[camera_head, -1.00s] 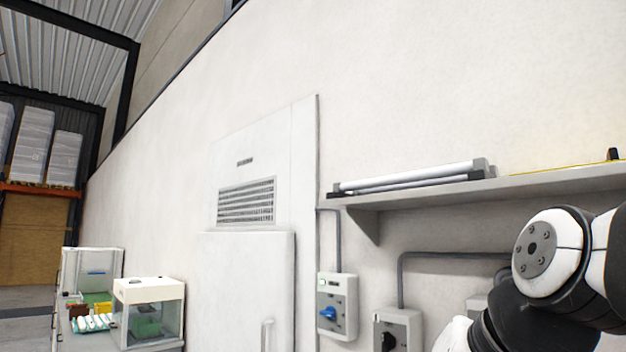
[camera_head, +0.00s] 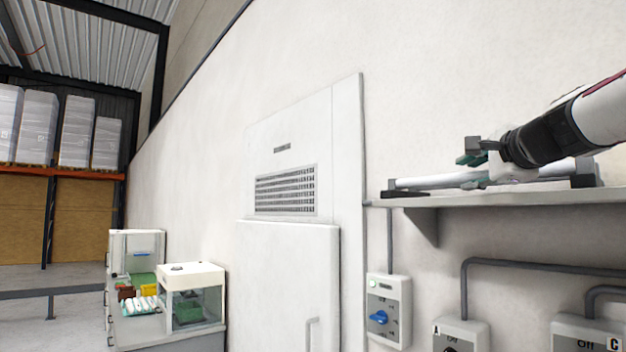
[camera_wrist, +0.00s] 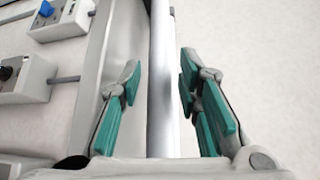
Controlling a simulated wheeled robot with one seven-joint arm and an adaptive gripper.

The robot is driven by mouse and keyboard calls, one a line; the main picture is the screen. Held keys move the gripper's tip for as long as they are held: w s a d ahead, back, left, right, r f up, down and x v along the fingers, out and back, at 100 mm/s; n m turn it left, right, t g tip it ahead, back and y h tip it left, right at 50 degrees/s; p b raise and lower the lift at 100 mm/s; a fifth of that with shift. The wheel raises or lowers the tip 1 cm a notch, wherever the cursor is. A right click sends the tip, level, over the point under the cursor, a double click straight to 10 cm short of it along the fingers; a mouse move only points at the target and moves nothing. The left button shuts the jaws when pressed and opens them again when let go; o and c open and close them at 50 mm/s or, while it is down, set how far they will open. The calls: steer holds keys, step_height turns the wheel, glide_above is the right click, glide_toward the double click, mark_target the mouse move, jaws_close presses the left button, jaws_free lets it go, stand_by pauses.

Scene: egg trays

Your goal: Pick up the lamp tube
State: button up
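The lamp tube (camera_head: 437,181) is a long white tube lying in a dark-ended holder on the wall shelf (camera_head: 487,200). In the wrist view the tube (camera_wrist: 162,85) runs lengthwise up the middle of the picture. My gripper (camera_head: 475,170) is at the tube, reaching in from the right. In the wrist view my gripper (camera_wrist: 157,95) is open, with green-padded fingers on either side of the tube. Gaps show between the pads and the tube. Part of the tube is hidden behind my gripper in the head view.
Switch boxes (camera_head: 388,310) and grey conduit (camera_head: 540,266) are on the wall under the shelf. A white cabinet (camera_head: 285,285) with a vent above it stands left of the shelf. A bench (camera_head: 150,325) with clear-sided boxes is at the lower left.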

mark_target(458, 177)
steer(key=shift+w+a+f+p, duration=0.15)
steer(key=shift+w+p, duration=0.3)
steer(key=shift+w, duration=1.15)
steer(key=shift+w+a+f+p, duration=0.15)
steer(key=shift+w+p, duration=0.3)
steer(key=shift+w, duration=1.15)
steer(key=shift+d, duration=0.1)
steer(key=c, duration=0.6)
